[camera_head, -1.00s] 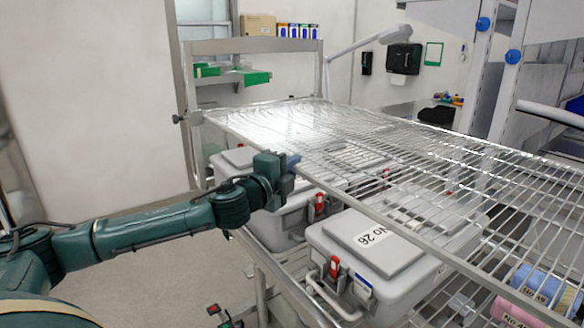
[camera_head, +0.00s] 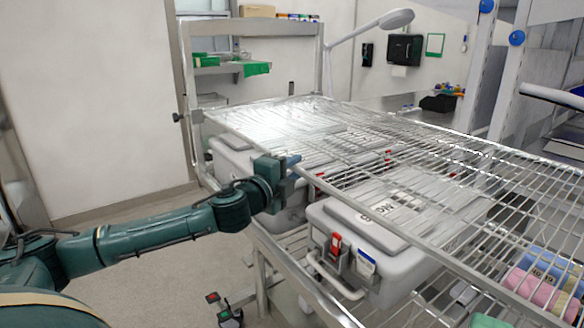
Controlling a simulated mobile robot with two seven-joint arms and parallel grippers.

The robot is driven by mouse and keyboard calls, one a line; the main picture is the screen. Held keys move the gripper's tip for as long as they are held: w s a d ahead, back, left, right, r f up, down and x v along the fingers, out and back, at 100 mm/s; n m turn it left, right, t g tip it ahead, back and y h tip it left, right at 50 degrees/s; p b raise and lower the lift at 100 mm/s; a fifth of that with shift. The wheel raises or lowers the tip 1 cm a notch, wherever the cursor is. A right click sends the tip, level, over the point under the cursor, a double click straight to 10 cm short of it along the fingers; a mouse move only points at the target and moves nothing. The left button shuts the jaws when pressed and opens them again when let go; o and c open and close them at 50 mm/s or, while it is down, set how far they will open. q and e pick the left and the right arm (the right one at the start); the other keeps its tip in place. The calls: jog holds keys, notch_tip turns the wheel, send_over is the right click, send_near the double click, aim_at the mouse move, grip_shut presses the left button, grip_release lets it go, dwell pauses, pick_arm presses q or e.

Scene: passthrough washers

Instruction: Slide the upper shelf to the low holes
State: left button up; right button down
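The upper shelf (camera_head: 236,121) is a wide silver wire rack running from the left-hand posts to the right edge of the head view. A small knob (camera_head: 178,117) sticks out at its far left corner. My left gripper (camera_head: 290,165) is at the shelf's near edge, with its blue-grey fingers shut on the rim. The fingertips are small and partly hidden. The low holes cannot be made out. My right gripper is not in view.
Grey lidded boxes with red latches (camera_head: 335,243) stand close under the shelf. Pink and blue rolls (camera_head: 545,285) lie under it at the lower right. The metal end frame (camera_head: 250,44) rises behind the far left end. Blue-knobbed uprights (camera_head: 516,38) stand at the right.

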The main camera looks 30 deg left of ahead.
pick_arm(q)
jog(key=shift+o, duration=0.9)
